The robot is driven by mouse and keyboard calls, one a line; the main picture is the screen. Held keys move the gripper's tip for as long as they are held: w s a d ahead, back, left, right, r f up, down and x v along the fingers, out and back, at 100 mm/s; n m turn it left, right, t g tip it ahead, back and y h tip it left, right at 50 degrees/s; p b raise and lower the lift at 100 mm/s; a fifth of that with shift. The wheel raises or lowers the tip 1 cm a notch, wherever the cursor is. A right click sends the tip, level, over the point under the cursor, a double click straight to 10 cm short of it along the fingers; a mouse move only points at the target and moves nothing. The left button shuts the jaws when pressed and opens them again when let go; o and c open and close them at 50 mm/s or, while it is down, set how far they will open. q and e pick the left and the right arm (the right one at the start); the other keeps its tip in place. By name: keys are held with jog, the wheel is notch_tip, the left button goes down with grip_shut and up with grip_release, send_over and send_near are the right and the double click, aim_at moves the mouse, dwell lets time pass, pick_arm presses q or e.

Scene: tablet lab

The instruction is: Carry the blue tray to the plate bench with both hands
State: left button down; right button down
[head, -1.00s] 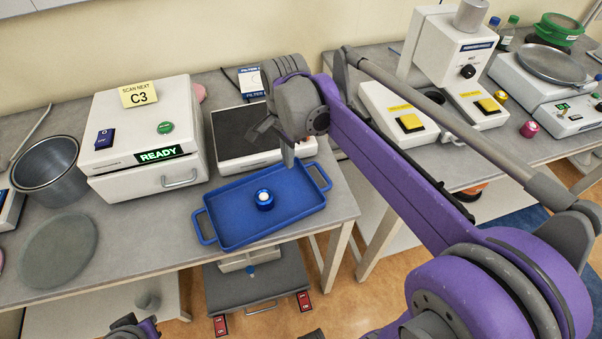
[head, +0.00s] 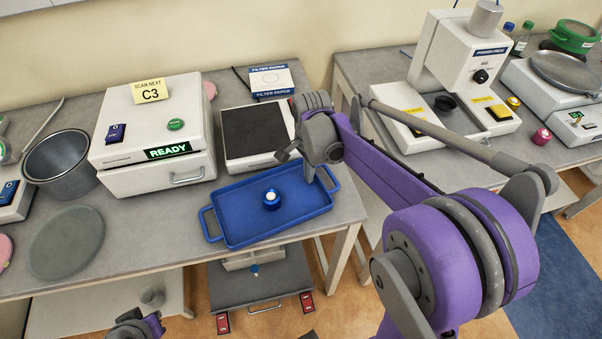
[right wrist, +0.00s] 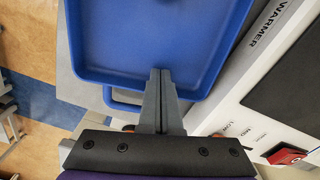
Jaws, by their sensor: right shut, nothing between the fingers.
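The blue tray (head: 235,232) lies flat near the front edge of the left bench (head: 140,262). A small blue object with a white top (head: 271,200) stands in it. My right gripper (head: 309,172) is at the tray's right end, by its right handle (head: 330,180). In the right wrist view its fingers (right wrist: 158,78) are shut together and empty, overlapping the tray's end wall and partly hiding the handle (right wrist: 120,98). I cannot tell whether they touch it. Part of my left arm, perhaps its gripper (head: 132,328), shows at the bottom edge; its fingers are unclear.
A warmer (head: 245,135) stands right behind the tray. A white machine (head: 150,180) reading READY is left of it, with a metal pot (head: 62,165) and a grey disc (head: 66,243) further left. A second bench (head: 440,150) with a press stands right, across a gap.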

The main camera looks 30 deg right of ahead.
jog(key=shift+d, duration=0.25)
jog(key=shift+d, duration=0.8)
jog(key=shift+a, duration=0.15)
